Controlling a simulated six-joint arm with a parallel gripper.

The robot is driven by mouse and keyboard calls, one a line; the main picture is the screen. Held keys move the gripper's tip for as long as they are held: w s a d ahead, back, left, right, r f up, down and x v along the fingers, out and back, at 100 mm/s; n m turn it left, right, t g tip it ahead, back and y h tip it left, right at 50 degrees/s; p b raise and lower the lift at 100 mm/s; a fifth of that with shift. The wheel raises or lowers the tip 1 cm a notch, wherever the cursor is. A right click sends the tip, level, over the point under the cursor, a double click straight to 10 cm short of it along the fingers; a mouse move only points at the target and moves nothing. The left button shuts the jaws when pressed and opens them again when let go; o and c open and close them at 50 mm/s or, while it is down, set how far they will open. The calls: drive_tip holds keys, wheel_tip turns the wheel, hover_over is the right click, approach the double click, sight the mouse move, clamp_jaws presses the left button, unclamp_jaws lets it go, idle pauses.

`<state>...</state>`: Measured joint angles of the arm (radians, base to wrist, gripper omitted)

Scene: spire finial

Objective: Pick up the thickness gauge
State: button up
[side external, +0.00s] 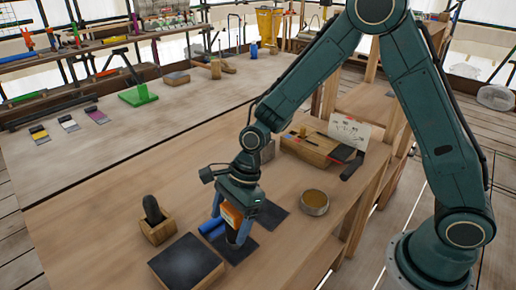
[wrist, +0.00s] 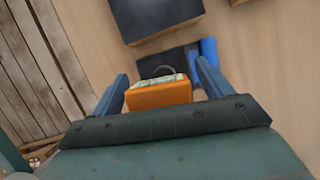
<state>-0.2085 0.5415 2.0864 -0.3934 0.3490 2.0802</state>
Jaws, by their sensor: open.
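The thickness gauge (wrist: 160,94) looks like an orange body with a pale top edge and a dark curved part beyond it. It is between the two fingers of my gripper (wrist: 163,82) in the wrist view, with a gap visible on the right side. In the side view the orange gauge (side external: 231,215) shows just under my gripper (side external: 236,232), over a dark mat (side external: 238,251). The gripper is open and reaches down around the gauge. The fingers partly hide its lower end, so I cannot tell how it meets the mat.
A blue object (side external: 211,228) lies close beside the gripper. A dark-topped block (side external: 186,263) and a wooden holder (side external: 158,233) stand to the left. A round tin (side external: 314,203) and a wooden box (side external: 310,149) are to the right.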

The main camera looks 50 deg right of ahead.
drive_tip(key=c, duration=1.3)
drive_tip(key=shift+o, duration=0.2)
drive_tip(key=shift+r, duration=0.1)
wheel_tip(320, 180, up, 20)
